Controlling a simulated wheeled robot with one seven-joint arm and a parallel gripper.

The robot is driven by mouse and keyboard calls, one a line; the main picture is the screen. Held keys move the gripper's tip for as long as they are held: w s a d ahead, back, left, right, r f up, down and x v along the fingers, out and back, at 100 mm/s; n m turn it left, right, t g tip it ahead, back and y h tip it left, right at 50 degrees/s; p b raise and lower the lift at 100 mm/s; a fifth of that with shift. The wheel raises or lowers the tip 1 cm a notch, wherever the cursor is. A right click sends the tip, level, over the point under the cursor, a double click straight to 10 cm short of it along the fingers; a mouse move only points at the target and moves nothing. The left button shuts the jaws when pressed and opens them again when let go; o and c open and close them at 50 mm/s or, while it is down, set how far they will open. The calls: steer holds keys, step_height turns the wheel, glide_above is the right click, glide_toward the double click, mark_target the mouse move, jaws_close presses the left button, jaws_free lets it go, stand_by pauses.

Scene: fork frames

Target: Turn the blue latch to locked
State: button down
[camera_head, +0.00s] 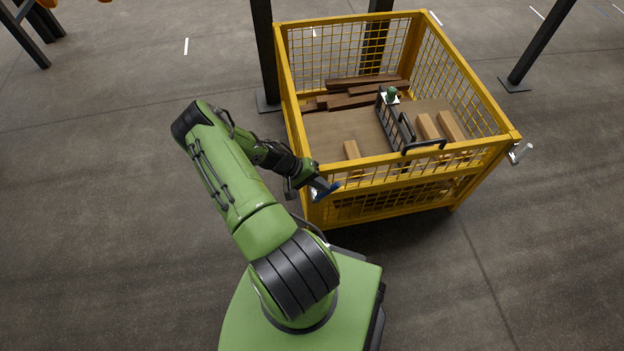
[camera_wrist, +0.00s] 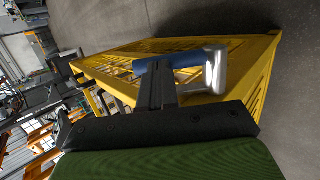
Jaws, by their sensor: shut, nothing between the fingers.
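The blue latch (camera_head: 324,188) is at the near left corner of the yellow mesh crate (camera_head: 400,168). In the wrist view its blue grip (camera_wrist: 180,58) lies sideways across the picture and joins a silver metal part (camera_wrist: 217,70) at its right. My gripper (camera_head: 309,181) is beside the latch, with its dark fingers (camera_wrist: 157,80) overlapping the blue grip in the wrist view. The fingers are shut and hold nothing. I cannot tell whether they touch the latch. My arm and the gripper hide part of the latch in the head view.
A silver latch part (camera_head: 521,152) sticks out at the crate's right corner. Dark posts (camera_head: 264,50) stand behind.

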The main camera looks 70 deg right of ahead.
mark_target(335, 187)
steer(key=shift+s, duration=0.15)
stand_by(0.3)
steer(key=shift+s+d+t+y, duration=0.2)
steer(key=shift+s+t+y, duration=0.1)
steer(key=shift+t, duration=0.2)
steer(key=shift+s+d+f+t+y+p, duration=0.4)
steer(key=shift+s+t+y, duration=0.15)
steer(key=shift+t, duration=0.35)
steer(key=s+f+t+y+b, duration=0.1)
steer(key=t, duration=0.1)
steer(key=s+d+f+t+y+b, duration=0.1)
steer(key=shift+f+n+t, duration=0.15)
steer(key=shift+n+t, duration=0.25)
steer(key=shift+s+d+f+b, duration=0.15)
steer(key=shift+f+b, duration=0.15)
steer(key=shift+b, duration=0.2)
steer(key=s+p+v, duration=0.1)
steer(key=p+v, duration=0.3)
steer(key=v, duration=1)
steer(key=shift+s+d, duration=0.2)
steer(key=shift+d, duration=0.2)
